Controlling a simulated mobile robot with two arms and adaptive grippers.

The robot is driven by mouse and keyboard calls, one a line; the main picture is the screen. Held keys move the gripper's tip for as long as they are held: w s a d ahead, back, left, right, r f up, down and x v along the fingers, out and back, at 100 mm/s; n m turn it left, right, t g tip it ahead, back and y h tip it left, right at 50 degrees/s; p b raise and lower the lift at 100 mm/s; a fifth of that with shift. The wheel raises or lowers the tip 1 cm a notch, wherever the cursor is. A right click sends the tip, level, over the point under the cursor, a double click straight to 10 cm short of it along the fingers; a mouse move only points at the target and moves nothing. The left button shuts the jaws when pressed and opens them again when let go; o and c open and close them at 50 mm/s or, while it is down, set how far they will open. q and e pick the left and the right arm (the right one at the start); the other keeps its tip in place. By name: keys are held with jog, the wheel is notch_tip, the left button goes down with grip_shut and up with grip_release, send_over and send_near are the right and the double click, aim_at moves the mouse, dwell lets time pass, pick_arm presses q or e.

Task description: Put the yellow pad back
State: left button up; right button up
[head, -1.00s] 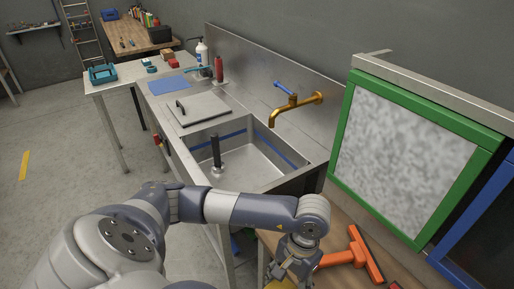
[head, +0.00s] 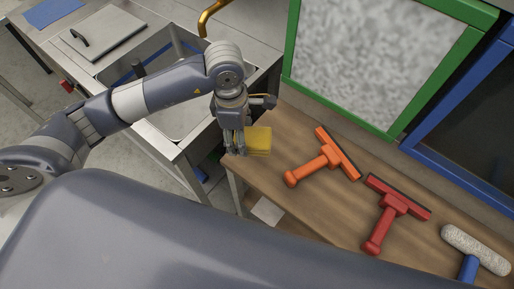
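My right gripper is not in view.
An orange squeegee (head: 326,158), a red squeegee (head: 392,212) and a fluffy roller with a blue handle (head: 473,250) lie to the right on the bench. The metal sink (head: 185,122) is on the left. Green-framed (head: 291,45) and blue-framed panels stand behind the bench.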

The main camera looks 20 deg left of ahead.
aim_at(247, 139)
pick_arm(q)
jog(key=shift+w+d+r+n, duration=0.15)
jog(key=shift+w+n, duration=0.3)
jog(key=shift+n, duration=0.55)
jog(key=n, duration=0.2)
jog(key=w+n, duration=0.1)
jog(key=shift+d+r, duration=0.25)
jog(key=shift+r, duration=0.05)
jog(key=shift+w+d+r+n+y, duration=0.1)
jog(key=shift+n+y, duration=0.05)
jog(key=shift+n, duration=0.3)
jog(key=shift+w+r+n+y, duration=0.1)
jog(key=shift+n+y, duration=0.05)
jog(key=shift+n, duration=0.3)
jog(key=shift+f, duration=0.3)
jog(key=shift+n, duration=0.3)
notch_tip(247, 139, down, 5)
jog(key=shift+f+p, duration=0.1)
jog(key=shift+p, duration=0.4)
notch_tip(247, 139, down, 4)
jog(key=shift+f+p, duration=0.1)
jog(key=shift+p, duration=0.3)
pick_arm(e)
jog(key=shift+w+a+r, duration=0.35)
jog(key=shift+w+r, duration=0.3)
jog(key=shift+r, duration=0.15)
pick_arm(q)
jog(key=shift+f, duration=0.1)
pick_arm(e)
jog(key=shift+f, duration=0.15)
